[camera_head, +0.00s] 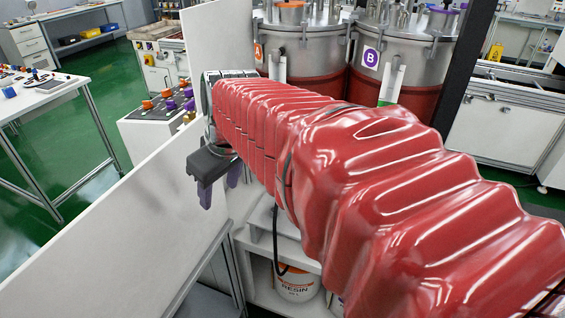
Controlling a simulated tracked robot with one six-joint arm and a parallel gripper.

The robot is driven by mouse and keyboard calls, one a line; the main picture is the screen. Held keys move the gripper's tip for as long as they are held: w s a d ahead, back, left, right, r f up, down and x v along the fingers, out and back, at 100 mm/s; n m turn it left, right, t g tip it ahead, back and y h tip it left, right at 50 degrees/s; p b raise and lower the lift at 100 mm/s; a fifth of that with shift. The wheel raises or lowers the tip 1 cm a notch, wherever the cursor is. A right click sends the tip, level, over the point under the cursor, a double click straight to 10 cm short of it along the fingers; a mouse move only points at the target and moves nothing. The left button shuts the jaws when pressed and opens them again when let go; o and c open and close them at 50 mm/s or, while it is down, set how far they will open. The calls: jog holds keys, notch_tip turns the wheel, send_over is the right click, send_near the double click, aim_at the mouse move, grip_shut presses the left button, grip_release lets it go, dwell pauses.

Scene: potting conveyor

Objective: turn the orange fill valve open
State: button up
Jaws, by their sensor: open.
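Two steel tanks stand behind my red-sleeved arm. The left tank (305,45) has an orange mark at its left edge and an orange cap (290,6) on its lid. The right tank (395,55) has a purple "B" label and a purple cap. A white box (150,135) left of the tanks carries small orange knobs (147,105) and purple ones. I cannot tell which orange part is the fill valve; my arm may hide it. My gripper (219,188) is open, its dark fingers pointing down, in front of and below the white box, apparently touching nothing.
A slanted white panel (110,240) fills the lower left, close to my gripper. A resin bucket (297,285) stands on a low shelf below my arm. A dark post (462,75) rises at right.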

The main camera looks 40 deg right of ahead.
jog(key=w+d+f+n+y, duration=0.1)
jog(key=w+d+f, duration=0.15)
jog(key=d, duration=0.85)
jog(key=w+d+f+n, duration=0.1)
jog(key=w+d, duration=0.2)
jog(key=d, duration=0.8)
jog(key=s+d+f, duration=0.3)
jog(key=d+f, duration=0.1)
jog(key=d, duration=0.6)
jog(key=s+d+f+n+y, duration=0.1)
jog(key=s+d+f, duration=0.2)
jog(key=d, duration=0.6)
jog(key=shift+s+d+f, duration=0.15)
jog(key=shift+d+f, duration=0.25)
jog(key=shift+f, duration=0.25)
jog(key=x, duration=1.3)
jog(key=shift+f, duration=0.3)
jog(key=shift+c, duration=0.5)
